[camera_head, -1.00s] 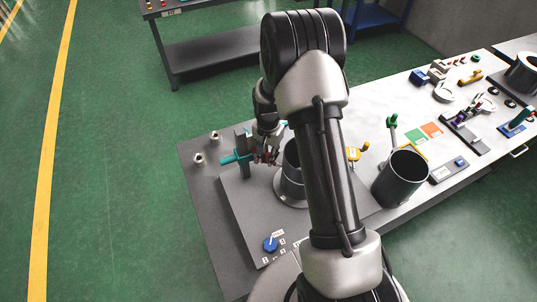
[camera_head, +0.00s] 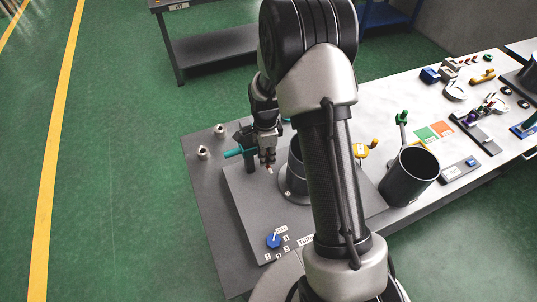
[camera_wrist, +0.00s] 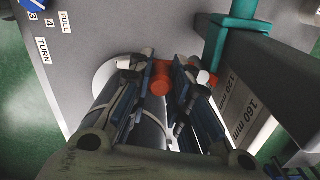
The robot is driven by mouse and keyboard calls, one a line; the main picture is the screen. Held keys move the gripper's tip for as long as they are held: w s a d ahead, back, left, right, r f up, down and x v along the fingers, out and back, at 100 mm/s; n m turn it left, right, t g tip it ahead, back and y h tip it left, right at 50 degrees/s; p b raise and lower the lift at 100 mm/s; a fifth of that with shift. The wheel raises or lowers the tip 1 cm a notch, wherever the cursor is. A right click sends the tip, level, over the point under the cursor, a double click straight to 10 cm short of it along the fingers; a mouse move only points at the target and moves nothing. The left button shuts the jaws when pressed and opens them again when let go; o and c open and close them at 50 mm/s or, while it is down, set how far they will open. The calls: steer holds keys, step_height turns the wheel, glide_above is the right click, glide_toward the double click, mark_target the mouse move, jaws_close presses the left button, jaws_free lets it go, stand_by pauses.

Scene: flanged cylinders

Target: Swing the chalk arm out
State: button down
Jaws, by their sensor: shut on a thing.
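My gripper (camera_head: 267,158) is beside the dark flanged cylinder (camera_head: 297,168), to its left in the head view. In the wrist view my gripper (camera_wrist: 163,68) is shut on an orange-red piece (camera_wrist: 160,82), seemingly part of the chalk arm; its link to the stand is mostly hidden. A dark upright stand with a teal clamp (camera_head: 237,152) is left of my gripper. In the wrist view the teal clamp (camera_wrist: 232,38) sits on a dark bar marked 120 mm and 160 mm, right of my fingers.
A blue knob (camera_head: 273,241) with number labels is at the plate's near end. A second dark cylinder (camera_head: 410,175) stands to the right. Two small metal fittings are at the table's left edge. The green floor to the left is clear.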

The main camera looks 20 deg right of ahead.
steer(key=shift+a+m, duration=0.2)
steer(key=shift+m, duration=0.3)
steer(key=c, duration=1.7)
jaws_free()
steer(key=shift+a, duration=0.1)
step_height(320, 180, up, 12)
